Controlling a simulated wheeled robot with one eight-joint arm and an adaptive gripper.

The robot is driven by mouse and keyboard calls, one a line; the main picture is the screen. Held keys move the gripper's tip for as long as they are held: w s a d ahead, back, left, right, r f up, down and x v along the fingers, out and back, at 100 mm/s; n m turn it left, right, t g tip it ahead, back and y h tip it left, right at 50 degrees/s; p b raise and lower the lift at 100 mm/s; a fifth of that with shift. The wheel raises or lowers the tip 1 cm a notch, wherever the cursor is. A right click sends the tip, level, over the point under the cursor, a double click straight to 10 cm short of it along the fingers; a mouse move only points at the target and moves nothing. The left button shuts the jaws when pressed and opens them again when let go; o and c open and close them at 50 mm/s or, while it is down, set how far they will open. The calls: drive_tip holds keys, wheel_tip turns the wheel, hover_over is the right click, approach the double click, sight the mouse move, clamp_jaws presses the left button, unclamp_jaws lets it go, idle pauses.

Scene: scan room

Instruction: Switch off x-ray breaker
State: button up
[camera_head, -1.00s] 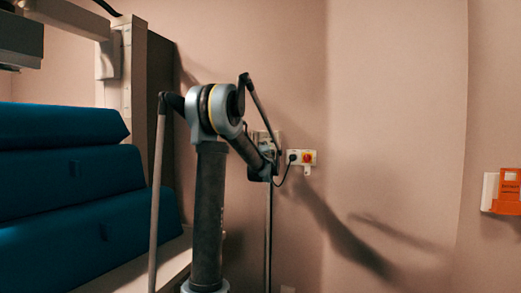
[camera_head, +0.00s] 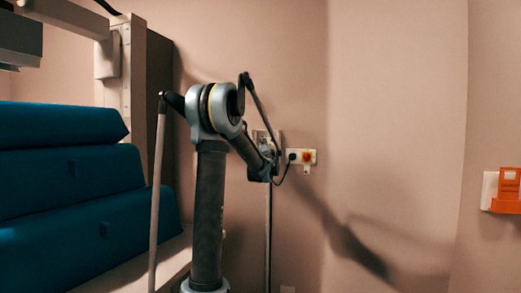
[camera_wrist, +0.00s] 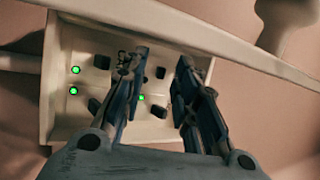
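A pale breaker box (camera_wrist: 64,120) fills the middle of the wrist view, with several dark switches on its face and green lights lit beside some. One switch (camera_wrist: 160,72) and another below it (camera_wrist: 158,110) show between my fingers. Two more, including one at the left (camera_wrist: 102,62), show left of my fingers. My gripper (camera_wrist: 158,62) is open, its two fingers apart in front of the box with nothing between them. The fingers hide part of the face. I cannot read labels, so I cannot tell which is the x-ray breaker, nor whether the fingertips touch.
Blue cushions (camera_head: 75,172) stand at the left. An orange holder (camera_head: 508,190) hangs at the far right. The wall between is bare.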

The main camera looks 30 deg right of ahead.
drive_tip(key=v, duration=1.2)
drive_tip(key=shift+f, duration=0.1)
